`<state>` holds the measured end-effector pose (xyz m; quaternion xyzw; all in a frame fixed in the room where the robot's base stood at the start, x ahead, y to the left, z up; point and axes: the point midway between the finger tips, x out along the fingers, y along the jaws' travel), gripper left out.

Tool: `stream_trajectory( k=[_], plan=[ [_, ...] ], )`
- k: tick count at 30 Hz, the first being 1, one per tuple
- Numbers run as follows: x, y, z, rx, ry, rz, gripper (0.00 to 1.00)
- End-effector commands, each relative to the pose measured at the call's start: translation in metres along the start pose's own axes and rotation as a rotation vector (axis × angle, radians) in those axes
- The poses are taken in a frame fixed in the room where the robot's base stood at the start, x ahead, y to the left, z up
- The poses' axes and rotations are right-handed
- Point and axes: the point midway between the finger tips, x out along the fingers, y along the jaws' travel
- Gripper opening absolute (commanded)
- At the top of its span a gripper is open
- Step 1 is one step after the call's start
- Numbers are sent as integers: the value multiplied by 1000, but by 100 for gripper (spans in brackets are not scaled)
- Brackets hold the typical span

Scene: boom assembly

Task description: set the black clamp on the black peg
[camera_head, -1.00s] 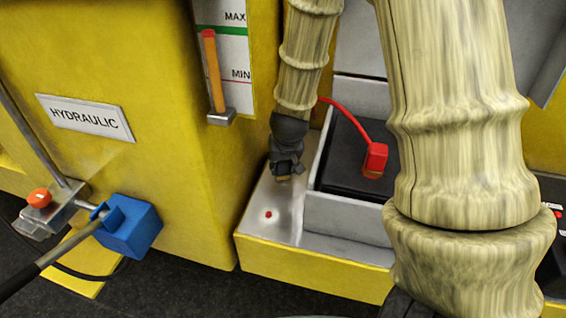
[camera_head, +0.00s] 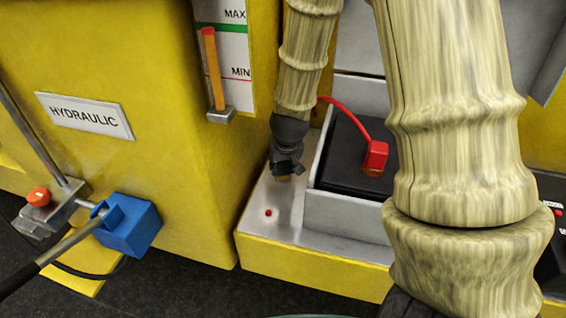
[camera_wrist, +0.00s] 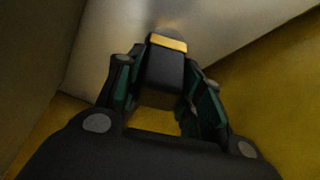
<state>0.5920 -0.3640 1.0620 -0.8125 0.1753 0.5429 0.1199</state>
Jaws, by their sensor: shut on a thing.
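My gripper (camera_head: 286,163) points down over the pale grey ledge, left of the black battery box. In the wrist view my gripper (camera_wrist: 164,78) has its green-padded fingers on both sides of the black clamp (camera_wrist: 166,66), a black block with a brass-coloured band at its far end. A bit of the clamp's brass-coloured end (camera_head: 284,178) shows below the fingers in the head view; the rest of it is hidden by my gripper. I cannot make out the black peg in either view.
A red clamp (camera_head: 376,157) with a red cable sits on the black battery box (camera_head: 340,160). A small red round part (camera_head: 268,213) is on the grey ledge (camera_head: 285,225). The yellow hydraulic cabinet (camera_head: 190,170) stands close on the left, with a blue block (camera_head: 130,228) before it.

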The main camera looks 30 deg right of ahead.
Motion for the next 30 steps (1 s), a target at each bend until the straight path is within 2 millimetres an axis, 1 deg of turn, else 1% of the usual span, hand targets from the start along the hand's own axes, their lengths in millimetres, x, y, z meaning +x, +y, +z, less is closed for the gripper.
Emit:
stream_trajectory(
  k=[19, 28, 29, 30],
  plan=[
    [9, 0, 3, 0, 1, 0, 0],
    [10, 0, 4, 0, 1, 0, 0],
    [10, 0, 4, 0, 1, 0, 39],
    [10, 0, 4, 0, 0, 0, 46]
  ],
)
